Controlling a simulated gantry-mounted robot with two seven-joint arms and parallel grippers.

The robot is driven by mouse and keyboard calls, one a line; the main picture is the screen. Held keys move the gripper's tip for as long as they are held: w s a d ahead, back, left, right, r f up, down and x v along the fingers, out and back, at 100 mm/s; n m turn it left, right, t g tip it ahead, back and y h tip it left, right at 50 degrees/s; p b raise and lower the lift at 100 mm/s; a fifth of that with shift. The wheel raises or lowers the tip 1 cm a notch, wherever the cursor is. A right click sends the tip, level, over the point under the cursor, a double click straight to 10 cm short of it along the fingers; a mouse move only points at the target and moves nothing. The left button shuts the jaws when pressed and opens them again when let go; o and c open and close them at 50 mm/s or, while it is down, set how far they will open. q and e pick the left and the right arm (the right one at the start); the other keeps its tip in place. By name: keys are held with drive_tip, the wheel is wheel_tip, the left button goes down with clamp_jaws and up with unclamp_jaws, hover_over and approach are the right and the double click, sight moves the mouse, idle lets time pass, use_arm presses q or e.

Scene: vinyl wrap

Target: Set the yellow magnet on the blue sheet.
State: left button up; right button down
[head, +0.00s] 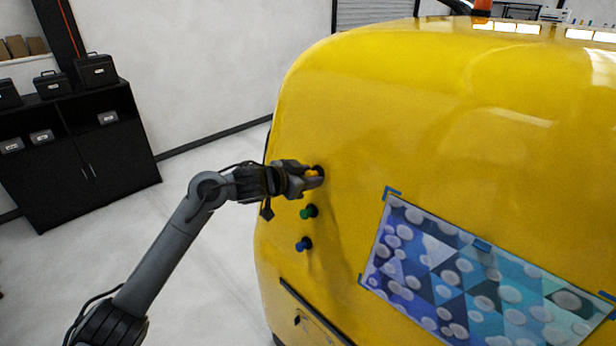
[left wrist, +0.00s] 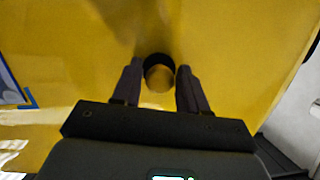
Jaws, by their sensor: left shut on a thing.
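The yellow magnet (head: 312,173), a small knob with a dark base, is at the left part of the yellow vehicle panel, above a green and a blue magnet. My left gripper (head: 314,175) is shut on it; in the left wrist view the magnet (left wrist: 159,76) sits between the two fingers (left wrist: 155,88), close against the panel. I cannot tell whether it still touches the panel. The blue sheet (head: 430,272), patterned with triangles and pale round spots, lies on the panel to the right. My right gripper is not in view.
The green magnet (head: 309,211) and the blue magnet (head: 304,244) sit on the panel just below my gripper. Blue tape corners (head: 392,192) mark the sheet's edges. A black cabinet (head: 75,150) stands far left. Bare yellow panel lies between the magnets and the sheet.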

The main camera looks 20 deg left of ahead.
use_arm(q)
drive_tip(key=shift+s+a+r+p, duration=0.1)
drive_tip(key=shift+s+a+p, duration=0.1)
drive_tip(key=shift+s+p, duration=0.25)
idle(0.4)
drive_tip(key=shift+s+a, duration=0.1)
drive_tip(key=shift+s, duration=0.05)
drive_tip(key=f+p+v, duration=0.1)
drive_tip(key=p+v, duration=0.2)
drive_tip(key=v, duration=0.3)
drive_tip(key=shift+s+a+p, duration=0.3)
drive_tip(key=shift+s+p, duration=0.05)
drive_tip(key=shift+s, duration=0.1)
idle(0.6)
idle(0.4)
